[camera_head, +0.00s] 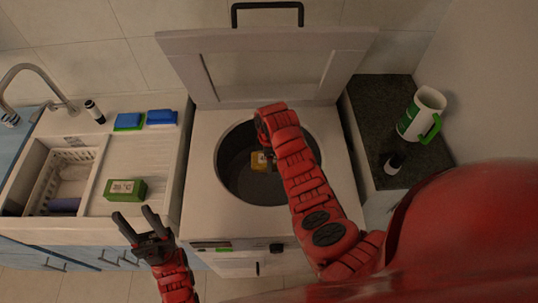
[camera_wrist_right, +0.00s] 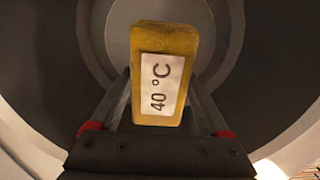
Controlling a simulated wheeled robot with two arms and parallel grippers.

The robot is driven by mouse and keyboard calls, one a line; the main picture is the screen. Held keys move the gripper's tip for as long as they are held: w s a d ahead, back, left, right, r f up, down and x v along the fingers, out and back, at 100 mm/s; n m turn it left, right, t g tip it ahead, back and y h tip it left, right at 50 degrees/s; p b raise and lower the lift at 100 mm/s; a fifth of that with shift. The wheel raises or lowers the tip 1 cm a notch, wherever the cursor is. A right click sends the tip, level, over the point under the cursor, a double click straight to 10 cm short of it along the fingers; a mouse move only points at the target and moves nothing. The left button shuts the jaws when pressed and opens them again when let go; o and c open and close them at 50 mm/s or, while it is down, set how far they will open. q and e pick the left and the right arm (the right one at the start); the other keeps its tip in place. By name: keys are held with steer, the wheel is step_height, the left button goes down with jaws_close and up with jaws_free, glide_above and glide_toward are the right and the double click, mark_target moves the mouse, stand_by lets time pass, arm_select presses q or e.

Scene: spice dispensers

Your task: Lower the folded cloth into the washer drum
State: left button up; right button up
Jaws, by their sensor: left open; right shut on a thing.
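The folded cloth is a yellow block with a white "40 °C" label; it shows in the head view (camera_head: 262,163) inside the drum opening and in the right wrist view (camera_wrist_right: 165,40). My right gripper (camera_wrist_right: 160,105) is shut on it, a finger on each side. The cloth is over the grey inside of the washer drum (camera_head: 232,185); how far it is above the bottom I cannot tell. My right arm hides part of the opening. My left gripper (camera_head: 139,222) is open and empty, in front of the counter near a green labelled block (camera_head: 125,190).
The washer's lid (camera_head: 268,75) stands open behind the drum. At left are a sink with a white basket (camera_head: 62,178) and blue and green sponges (camera_head: 161,117). At right, a white and green jug (camera_head: 422,113) and a small dark bottle (camera_head: 394,163) stand on a dark counter.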

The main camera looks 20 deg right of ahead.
steer(key=b, duration=1)
glide_above(269, 182)
step_height(269, 182, down, 13)
steer(key=shift+r, duration=0.2)
steer(key=o, duration=1.4)
steer(key=shift+o, duration=0.2)
steer(key=shift+r, duration=0.15)
step_height(269, 182, up, 16)
steer(key=p, duration=0.5)
steer(key=shift+f, duration=0.25)
steer(key=shift+r+p, duration=0.4)
steer(key=shift+r, duration=0.45)
